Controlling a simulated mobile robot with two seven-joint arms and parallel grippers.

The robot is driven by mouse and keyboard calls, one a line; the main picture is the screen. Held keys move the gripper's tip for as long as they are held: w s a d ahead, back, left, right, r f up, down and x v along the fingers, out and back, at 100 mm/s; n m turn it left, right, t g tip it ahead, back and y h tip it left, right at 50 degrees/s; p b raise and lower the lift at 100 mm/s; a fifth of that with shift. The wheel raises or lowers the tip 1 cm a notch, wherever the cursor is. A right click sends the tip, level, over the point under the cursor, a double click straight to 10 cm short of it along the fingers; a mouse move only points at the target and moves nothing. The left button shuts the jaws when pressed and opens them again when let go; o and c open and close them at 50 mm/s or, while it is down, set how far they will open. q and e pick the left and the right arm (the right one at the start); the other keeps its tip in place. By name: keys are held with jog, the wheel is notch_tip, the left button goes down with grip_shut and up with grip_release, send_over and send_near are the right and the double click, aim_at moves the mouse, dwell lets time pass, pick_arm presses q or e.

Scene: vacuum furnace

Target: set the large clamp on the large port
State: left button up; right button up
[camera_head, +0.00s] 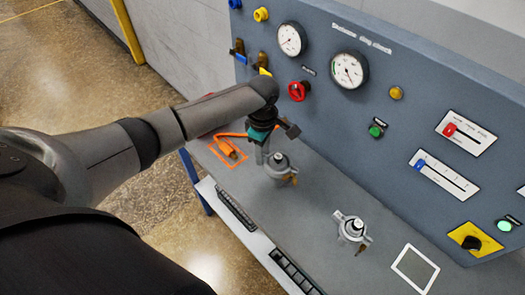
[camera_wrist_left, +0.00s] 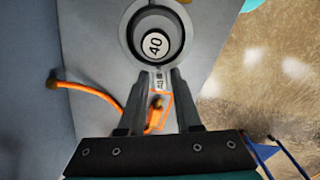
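The large clamp (camera_head: 290,179) is a grey ring with a brass piece at its front. It is at the left port on the grey bench top. My left gripper (camera_head: 261,156) points down at its left side. In the left wrist view the fingers (camera_wrist_left: 160,76) close on a narrow grey tab marked 40 on the near side of the ring. The large port (camera_wrist_left: 155,43) shows inside the ring as a round top marked 40. I cannot tell whether the ring is seated or slightly above the bench. My right gripper is not in view.
An orange connector (camera_head: 227,148) and cable lie left of the gripper. The blue-grey panel (camera_head: 330,115) with gauges and a red knob (camera_head: 298,90) rises close behind.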

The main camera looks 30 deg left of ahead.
pick_arm(q)
jog(key=o, duration=0.3)
jog(key=shift+o, duration=0.2)
notch_tip(320, 180, up, 15)
jog(key=p, duration=0.1)
jog(key=shift+r+p, duration=0.15)
jog(key=shift+p, duration=0.25)
